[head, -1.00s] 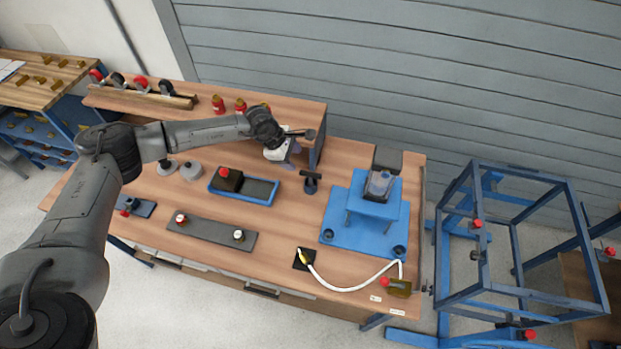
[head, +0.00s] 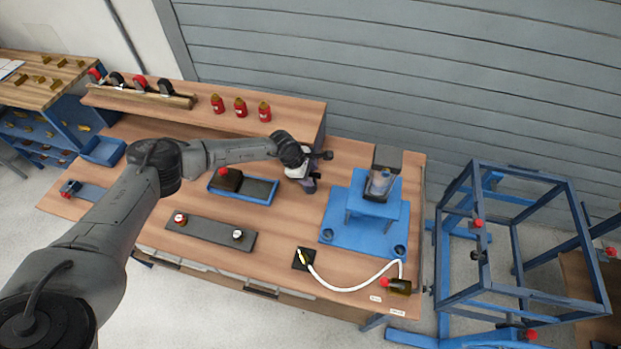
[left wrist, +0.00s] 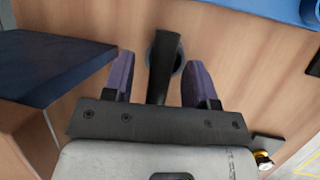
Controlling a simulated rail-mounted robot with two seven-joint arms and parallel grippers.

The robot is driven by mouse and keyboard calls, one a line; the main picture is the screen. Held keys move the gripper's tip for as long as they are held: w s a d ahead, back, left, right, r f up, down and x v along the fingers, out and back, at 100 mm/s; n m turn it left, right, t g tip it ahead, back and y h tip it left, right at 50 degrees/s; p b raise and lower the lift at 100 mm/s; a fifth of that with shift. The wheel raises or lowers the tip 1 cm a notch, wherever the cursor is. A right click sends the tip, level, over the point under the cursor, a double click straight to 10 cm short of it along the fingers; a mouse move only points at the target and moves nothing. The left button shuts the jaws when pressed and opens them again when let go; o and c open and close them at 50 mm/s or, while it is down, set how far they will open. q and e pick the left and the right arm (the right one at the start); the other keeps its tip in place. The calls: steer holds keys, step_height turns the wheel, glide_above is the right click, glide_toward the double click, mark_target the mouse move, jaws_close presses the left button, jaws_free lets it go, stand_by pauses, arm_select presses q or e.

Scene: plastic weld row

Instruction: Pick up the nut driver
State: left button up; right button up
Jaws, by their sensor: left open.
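The nut driver (left wrist: 163,66) shows in the left wrist view as a dark upright handle above a grey round base. In the head view it is mostly hidden by my left gripper (head: 309,186). That gripper is open, with its two purple fingers (left wrist: 158,76) on either side of the handle in the left wrist view. A small gap shows on each side, and I cannot tell whether either finger touches it. My right gripper is not in view.
A blue tray (head: 268,201) with a dark block lies left of the gripper. A blue fixture (head: 335,232) stands to the right. Several red bottles (head: 240,107) stand on the shelf behind. A grey bar with two knobs (head: 210,233) and a white hose (head: 345,288) lie in front.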

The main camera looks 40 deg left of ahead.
arm_select(q)
steer(key=shift+f, duration=0.1)
steer(key=shift+c, duration=0.4)
steer(key=c, duration=0.7)
jaws_close()
